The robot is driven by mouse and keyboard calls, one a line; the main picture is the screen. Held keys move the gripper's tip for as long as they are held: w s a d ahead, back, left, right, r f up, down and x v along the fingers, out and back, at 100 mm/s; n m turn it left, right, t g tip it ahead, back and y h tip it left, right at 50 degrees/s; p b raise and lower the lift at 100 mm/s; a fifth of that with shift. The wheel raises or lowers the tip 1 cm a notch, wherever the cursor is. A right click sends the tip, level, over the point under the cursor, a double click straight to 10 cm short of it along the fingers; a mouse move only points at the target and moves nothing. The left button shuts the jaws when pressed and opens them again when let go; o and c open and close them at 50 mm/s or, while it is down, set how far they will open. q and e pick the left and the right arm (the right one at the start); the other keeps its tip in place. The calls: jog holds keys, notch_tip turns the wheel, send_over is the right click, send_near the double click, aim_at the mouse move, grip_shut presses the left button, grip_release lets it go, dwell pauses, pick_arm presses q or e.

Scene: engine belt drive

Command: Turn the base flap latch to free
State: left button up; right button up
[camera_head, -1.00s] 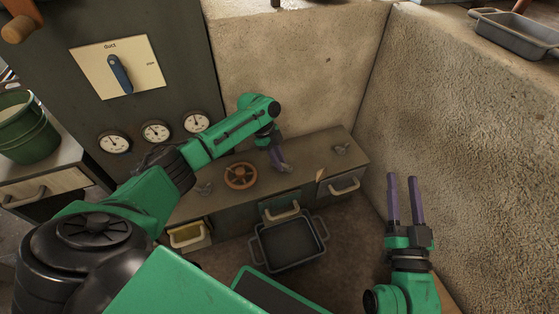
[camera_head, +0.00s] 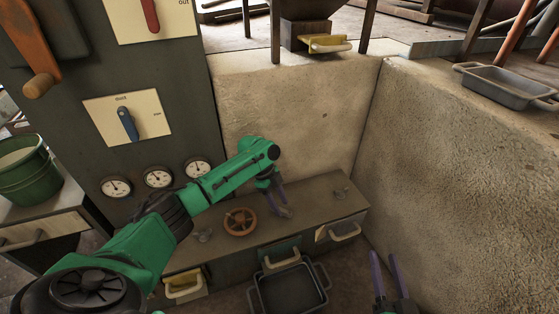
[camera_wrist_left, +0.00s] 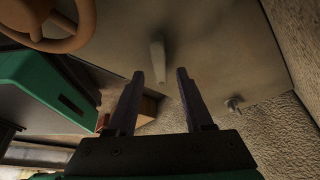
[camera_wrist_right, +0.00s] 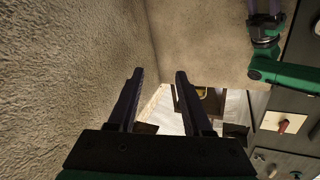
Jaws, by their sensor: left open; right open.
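A small pale lever, seemingly the flap latch, stands on the bench top (camera_head: 318,204); the lever (camera_wrist_left: 158,52) shows in the left wrist view just beyond and between my left fingertips. In the head view it is mostly hidden by the gripper. My left gripper (camera_head: 280,209) is open, low over the bench right of the orange handwheel (camera_head: 240,222), with nothing held. The lever appears apart from both fingers; I cannot tell the exact gap. My right gripper (camera_head: 385,256) is open and empty, held by the stone wall at lower right.
Wing-shaped knobs stand on the bench at the left (camera_head: 203,236) and right (camera_head: 341,194). Drawers with pale handles (camera_head: 344,232) and a dark tray (camera_head: 290,290) are in front. A cabinet with a blue lever (camera_head: 128,124) and gauges (camera_head: 158,179) stands at left.

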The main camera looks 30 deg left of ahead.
pick_arm(q)
jog(key=shift+r+p, duration=0.5)
jog(key=shift+r, duration=0.4)
notch_tip(320, 180, up, 2)
jog(key=shift+r+p, duration=0.15)
jog(key=shift+p, duration=0.4)
jog(key=shift+r+p, duration=0.5)
jog(key=shift+r, duration=0.45)
pick_arm(e)
jog(key=s+f+g, duration=0.5)
jog(key=s+f, duration=0.5)
pick_arm(q)
notch_tip(320, 180, up, 12)
jog(key=p, duration=0.4)
jog(key=shift+p, duration=0.4)
pick_arm(e)
notch_tip(320, 180, up, 6)
jog(key=shift+w+a+g+h, duration=0.2)
jog(key=shift+w+g+h, duration=0.1)
jog(key=shift+w+g, duration=0.15)
pick_arm(q)
jog(key=shift+r, duration=0.1)
pick_arm(e)
jog(key=shift+r, duration=0.1)
